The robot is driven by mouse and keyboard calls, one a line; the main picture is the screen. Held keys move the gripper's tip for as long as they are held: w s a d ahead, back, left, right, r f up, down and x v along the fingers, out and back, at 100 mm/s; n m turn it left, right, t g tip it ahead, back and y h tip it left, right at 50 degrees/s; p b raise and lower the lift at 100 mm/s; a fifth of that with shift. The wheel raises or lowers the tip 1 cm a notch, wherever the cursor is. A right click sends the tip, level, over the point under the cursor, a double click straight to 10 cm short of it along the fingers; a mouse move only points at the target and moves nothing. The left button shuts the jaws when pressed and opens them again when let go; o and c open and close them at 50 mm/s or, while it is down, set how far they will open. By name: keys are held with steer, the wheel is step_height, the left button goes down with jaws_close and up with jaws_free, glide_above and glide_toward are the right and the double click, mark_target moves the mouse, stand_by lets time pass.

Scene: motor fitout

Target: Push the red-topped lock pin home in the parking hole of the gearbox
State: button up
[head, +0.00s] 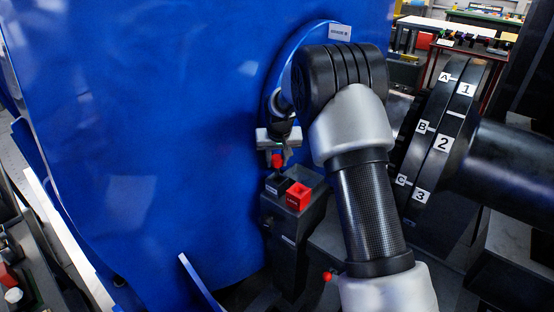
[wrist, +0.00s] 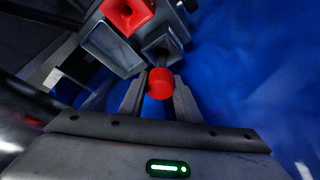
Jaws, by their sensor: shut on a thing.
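The red-topped lock pin (head: 277,160) is held at its red top between the fingers of my gripper (head: 278,147). In the wrist view the red top (wrist: 160,83) sits between the two fingertips. The pin is just above a dark funnel-shaped socket (head: 277,184), which also shows in the wrist view (wrist: 165,50). The pin's lower end is hidden or too dark, so I cannot tell whether it is in the socket. A red socket (head: 298,196) and a grey socket (head: 305,175) adjoin it on the same dark post. I cannot read which is the parking hole.
A large blue curved shell (head: 150,130) stands close behind my gripper. A black ring (head: 436,145) labelled A, B, C and 1, 2, 3 is on the right, with a thick dark shaft (head: 510,165). A small red knob (head: 327,276) shows below the post.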

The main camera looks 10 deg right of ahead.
mark_target(277, 167)
steer(key=shift+f+b, duration=1.1)
steer(key=shift+f, duration=0.6)
steer(key=o, duration=1.2)
steer(key=shift+o, duration=0.2)
steer(key=p+v, duration=0.2)
steer(key=v, duration=1.5)
steer(key=shift+s+r, duration=0.15)
steer(key=shift+r, duration=0.05)
steer(key=s+a+b, duration=0.2)
steer(key=s+a, duration=0.6)
steer(key=shift+s+a+b, duration=0.25)
steer(key=shift+b, duration=0.05)
